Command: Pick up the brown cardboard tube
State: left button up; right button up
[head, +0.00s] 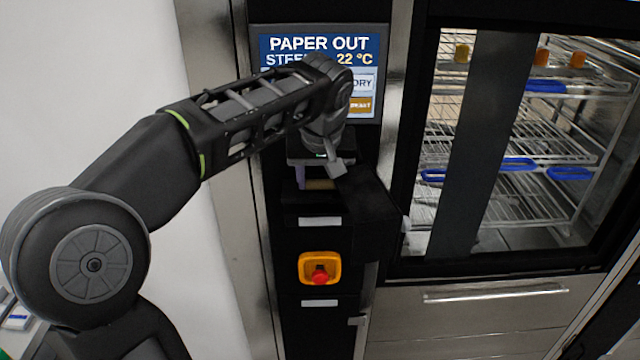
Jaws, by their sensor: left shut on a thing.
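The brown cardboard tube (319,184) shows as a short tan piece inside the dark open slot of the machine's control column. My left gripper (318,180) points down into this slot, below the screen, and is shut on the tube. The gripper and the slot's dark edges hide most of the tube, so I cannot tell whether it is clear of its seat. A small purple part (300,176) shows beside the tube's left end. My right gripper is not in view.
An open black flap (375,205) sticks out right of the slot. Above, a screen (318,44) reads "PAPER OUT". Below is a red button on a yellow base (320,270). At right, a glass door (560,140) shows wire racks. A drawer handle (493,293) projects below it.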

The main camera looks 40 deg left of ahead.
aim_at(321, 186)
pick_arm(q)
jog(key=c, duration=0.7)
jog(key=shift+r, duration=0.1)
notch_tip(321, 186, up, 5)
jog(key=shift+f, duration=0.1)
notch_tip(321, 186, up, 5)
jog(key=p, duration=0.3)
